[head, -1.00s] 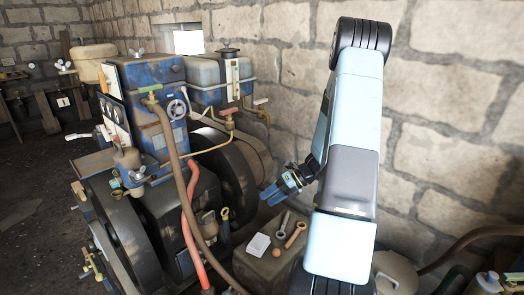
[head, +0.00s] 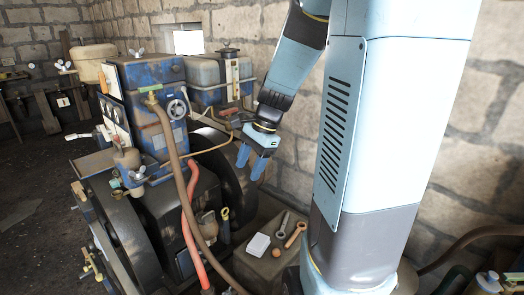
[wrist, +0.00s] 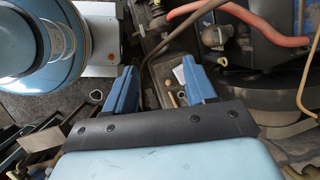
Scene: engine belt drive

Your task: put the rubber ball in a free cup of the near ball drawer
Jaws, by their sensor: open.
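A small orange-brown ball (head: 276,253), which looks like the rubber ball, rests on top of a dark box (head: 250,262) at the engine's foot in the head view. My gripper (head: 253,163) is open, with its blue fingers pointing down. It hangs beside the engine's flywheel, above and apart from the ball. In the wrist view the two fingers of my gripper (wrist: 160,72) stand apart, with nothing held between them. I cannot make out the near ball drawer or its cups in either view.
The stone wall (head: 300,80) is close behind my gripper.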

